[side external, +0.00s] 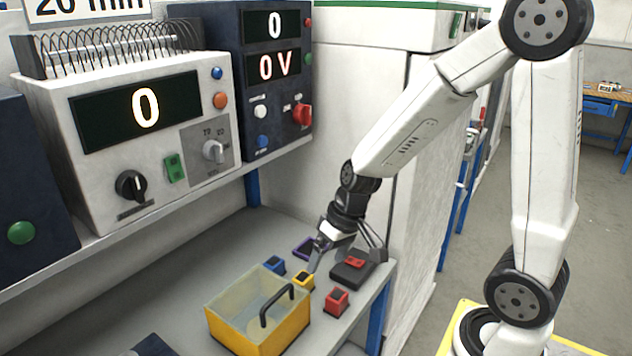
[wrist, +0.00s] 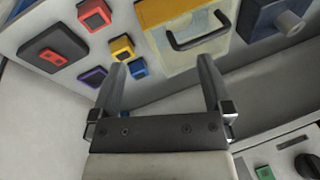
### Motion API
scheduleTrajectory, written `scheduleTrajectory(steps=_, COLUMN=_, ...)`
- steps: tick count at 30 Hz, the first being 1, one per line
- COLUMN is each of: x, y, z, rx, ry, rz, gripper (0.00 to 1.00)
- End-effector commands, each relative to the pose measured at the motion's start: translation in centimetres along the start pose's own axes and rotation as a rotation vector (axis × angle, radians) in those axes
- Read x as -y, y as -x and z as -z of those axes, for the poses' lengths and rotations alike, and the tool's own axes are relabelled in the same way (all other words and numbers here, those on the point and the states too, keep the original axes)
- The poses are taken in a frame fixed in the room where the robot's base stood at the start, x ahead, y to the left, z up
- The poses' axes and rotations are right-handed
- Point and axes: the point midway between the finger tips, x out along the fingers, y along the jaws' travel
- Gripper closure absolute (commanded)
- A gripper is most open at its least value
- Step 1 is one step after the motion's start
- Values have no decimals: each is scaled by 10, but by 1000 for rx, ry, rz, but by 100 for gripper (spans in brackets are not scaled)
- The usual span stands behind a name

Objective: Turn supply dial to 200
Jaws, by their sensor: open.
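I cannot read which one is labelled supply. My gripper (side external: 348,264) is low over the bench, below and right of the units, apart from every dial. In the wrist view my gripper (wrist: 162,62) is open with nothing between its fingers. The black knob (wrist: 309,165) shows at that view's lower right corner.
A yellow box with a clear lid and dark handle (side external: 260,318) stands on the bench. Near my gripper are a red block (side external: 336,302), a yellow block (side external: 303,281), a blue block (side external: 274,265) and a black case with a red part (side external: 351,272). The bench's left part is mostly clear.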

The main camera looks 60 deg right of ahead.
Motion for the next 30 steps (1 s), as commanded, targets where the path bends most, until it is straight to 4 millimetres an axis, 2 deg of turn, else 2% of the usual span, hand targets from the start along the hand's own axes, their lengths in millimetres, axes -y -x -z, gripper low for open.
scheduleTrajectory(steps=8, x=-4, y=9, z=44, rx=-79, ry=-111, rz=188, gripper=0)
scheduleTrajectory(steps=17, x=-19, y=32, z=106, rx=-276, ry=-193, rz=383, gripper=0)
scheduleTrajectory(steps=23, x=-42, y=58, z=151, rx=-471, ry=-230, rz=483, gripper=0)
scheduleTrajectory(steps=30, x=-88, y=98, z=200, rx=-760, ry=-261, rz=543, gripper=0)
